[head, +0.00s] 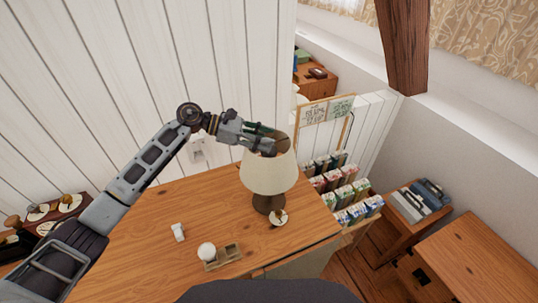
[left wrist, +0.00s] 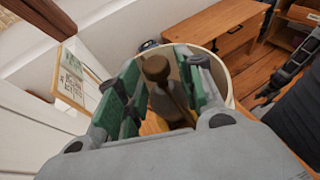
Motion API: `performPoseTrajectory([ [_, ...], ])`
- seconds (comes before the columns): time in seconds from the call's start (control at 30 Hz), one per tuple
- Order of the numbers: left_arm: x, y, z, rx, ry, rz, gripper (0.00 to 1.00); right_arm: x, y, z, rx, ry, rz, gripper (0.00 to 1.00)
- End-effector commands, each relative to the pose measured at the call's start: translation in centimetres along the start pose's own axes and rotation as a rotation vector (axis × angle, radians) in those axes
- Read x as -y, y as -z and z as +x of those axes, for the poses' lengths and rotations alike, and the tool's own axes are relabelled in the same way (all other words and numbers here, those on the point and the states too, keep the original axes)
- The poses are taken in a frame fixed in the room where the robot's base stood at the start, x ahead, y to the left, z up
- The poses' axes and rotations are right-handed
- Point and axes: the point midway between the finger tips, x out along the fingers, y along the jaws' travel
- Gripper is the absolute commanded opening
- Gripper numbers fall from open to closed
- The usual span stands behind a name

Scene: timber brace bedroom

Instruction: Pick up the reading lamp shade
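The reading lamp shade (head: 268,174) is a cream, tapered shade on a brown lamp base (head: 268,204), upright on the wooden desk. My left gripper (head: 268,142) is at the shade's open top and hides part of its rim. In the left wrist view, the green-padded fingers of the left gripper (left wrist: 163,92) are apart, with the lamp's brown inner fitting (left wrist: 156,70) between them. The shade's pale rim (left wrist: 229,82) shows beyond the right-hand finger. I cannot tell whether either finger touches the shade. My right gripper is not in view.
The desk (head: 150,215) holds a small tray (head: 222,258), a white ball (head: 207,251) and a small white item (head: 178,232). A round white-and-brown item (head: 279,217) stands close to the lamp base. A book rack (head: 340,190) is on the right; the plank wall (head: 150,80) is behind.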

Motion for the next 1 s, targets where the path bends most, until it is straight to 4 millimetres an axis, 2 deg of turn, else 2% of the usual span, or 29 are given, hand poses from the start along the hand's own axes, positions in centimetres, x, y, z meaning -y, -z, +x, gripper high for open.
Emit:
performPoseTrajectory([
  [0.2, 0.1, 0.0, 1.6, -0.002, 0.002, 0.0, 0.37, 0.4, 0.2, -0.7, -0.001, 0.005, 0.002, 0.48],
  [0.7, 0.2, 0.6, 1.9, -0.009, 0.004, -0.005, 0.37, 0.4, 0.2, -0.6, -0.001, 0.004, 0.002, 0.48],
  [1.0, 0.2, 0.9, 1.9, -0.013, 0.004, -0.007, 0.0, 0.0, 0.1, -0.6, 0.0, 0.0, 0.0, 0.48],
])
